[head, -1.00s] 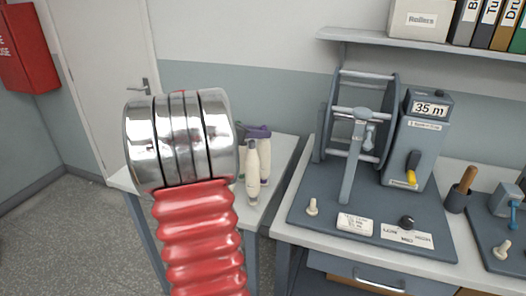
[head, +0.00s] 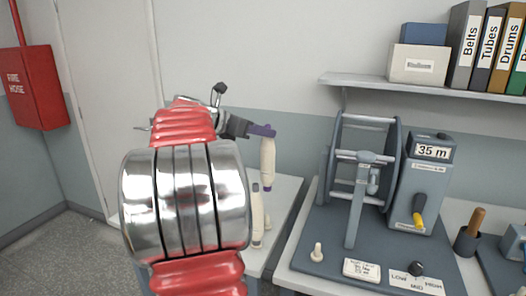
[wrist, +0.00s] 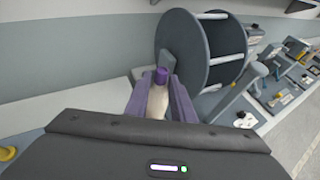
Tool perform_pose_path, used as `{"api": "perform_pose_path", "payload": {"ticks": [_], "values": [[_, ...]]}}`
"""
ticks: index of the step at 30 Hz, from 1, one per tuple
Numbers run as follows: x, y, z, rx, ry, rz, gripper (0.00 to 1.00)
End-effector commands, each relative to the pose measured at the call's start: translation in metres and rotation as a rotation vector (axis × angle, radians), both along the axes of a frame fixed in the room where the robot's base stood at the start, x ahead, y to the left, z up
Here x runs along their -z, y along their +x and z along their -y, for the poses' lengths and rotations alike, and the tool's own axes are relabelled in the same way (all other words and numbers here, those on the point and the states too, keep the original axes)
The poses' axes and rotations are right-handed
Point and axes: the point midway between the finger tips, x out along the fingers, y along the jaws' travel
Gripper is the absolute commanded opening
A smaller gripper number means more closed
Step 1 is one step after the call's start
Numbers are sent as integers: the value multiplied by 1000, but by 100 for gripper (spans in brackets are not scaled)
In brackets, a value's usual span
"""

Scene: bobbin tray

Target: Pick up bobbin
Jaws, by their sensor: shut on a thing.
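A cream bobbin (head: 267,163) with a purple lower tip hangs upright from my gripper (head: 262,130) in the head view. My gripper's purple fingers are shut on its upper end, above the small side table. In the wrist view, the bobbin (wrist: 157,104) sits between the two purple fingers (wrist: 158,98), with its purple end showing. A second cream bobbin (head: 258,212) stands on the side table, partly hidden by my arm.
A grey winding machine (head: 350,235) with a large reel (head: 397,165) stands on the bench to the right. A shelf (head: 420,90) with binders and a box is above it. A red fire hose box (head: 38,90) hangs at the far left.

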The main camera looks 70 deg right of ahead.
Motion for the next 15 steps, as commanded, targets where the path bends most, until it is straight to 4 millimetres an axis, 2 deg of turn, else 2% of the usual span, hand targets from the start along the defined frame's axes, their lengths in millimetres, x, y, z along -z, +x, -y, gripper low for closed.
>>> {"api": "perform_pose_path", "payload": {"ticks": [3,6,15], "values": [[-18,0,0,0,-2,1,0],[-26,0,0,-1,-2,0,0],[-30,0,0,0,0,0,0]]}}
